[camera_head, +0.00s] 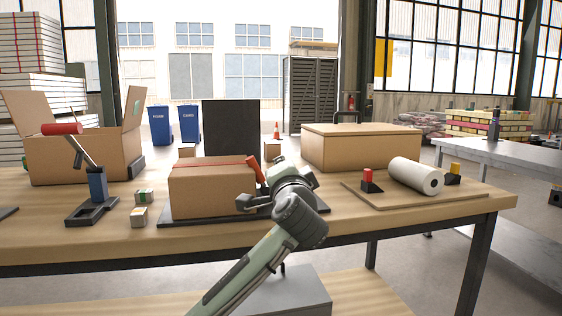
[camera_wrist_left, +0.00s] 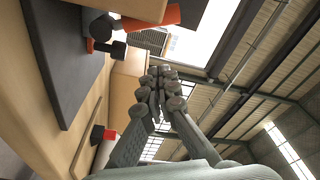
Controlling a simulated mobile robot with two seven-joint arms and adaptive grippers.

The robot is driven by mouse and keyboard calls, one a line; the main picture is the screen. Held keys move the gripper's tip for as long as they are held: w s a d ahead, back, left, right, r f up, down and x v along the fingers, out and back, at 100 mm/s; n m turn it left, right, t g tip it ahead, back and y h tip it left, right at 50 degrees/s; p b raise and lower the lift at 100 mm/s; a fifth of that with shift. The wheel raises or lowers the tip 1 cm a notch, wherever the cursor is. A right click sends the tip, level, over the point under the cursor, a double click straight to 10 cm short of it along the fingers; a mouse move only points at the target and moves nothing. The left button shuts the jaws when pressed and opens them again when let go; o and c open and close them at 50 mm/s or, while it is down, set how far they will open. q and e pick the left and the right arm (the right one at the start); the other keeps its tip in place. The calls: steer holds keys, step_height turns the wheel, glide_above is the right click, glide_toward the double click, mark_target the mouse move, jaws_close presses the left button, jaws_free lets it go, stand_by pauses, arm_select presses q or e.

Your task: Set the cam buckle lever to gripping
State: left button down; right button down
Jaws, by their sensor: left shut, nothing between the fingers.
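A brown box (camera_head: 210,190) with a red strap (camera_head: 205,164) across its top stands on a dark base plate (camera_head: 190,221) on the table. The orange cam buckle lever (camera_head: 256,169) sticks up at the box's right end, tilted. In the left wrist view the orange lever (camera_wrist_left: 152,21) shows at the top beside dark buckle parts. My left gripper (camera_head: 243,203) is in front of the box's right end, its fingers pointing left, below the lever and apart from it. In the left wrist view the fingertips (camera_wrist_left: 158,84) are together and empty. My arm hides part of the buckle area.
An open carton (camera_head: 80,158) and a lever stand (camera_head: 92,208) with a red handle are at the left. Two small blocks (camera_head: 140,217) lie nearby. A closed carton (camera_head: 360,150) and a white roll (camera_head: 415,176) on a board are at the right. A dark panel (camera_head: 231,127) stands behind.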

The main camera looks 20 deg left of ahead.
arm_select(q)
steer(key=v, duration=0.5)
steer(key=shift+s+d, duration=0.1)
steer(key=shift+s, duration=0.25)
arm_select(e)
steer(key=shift+w+a+r, duration=0.1)
steer(key=shift+w+a, duration=0.25)
steer(key=shift+w, duration=0.05)
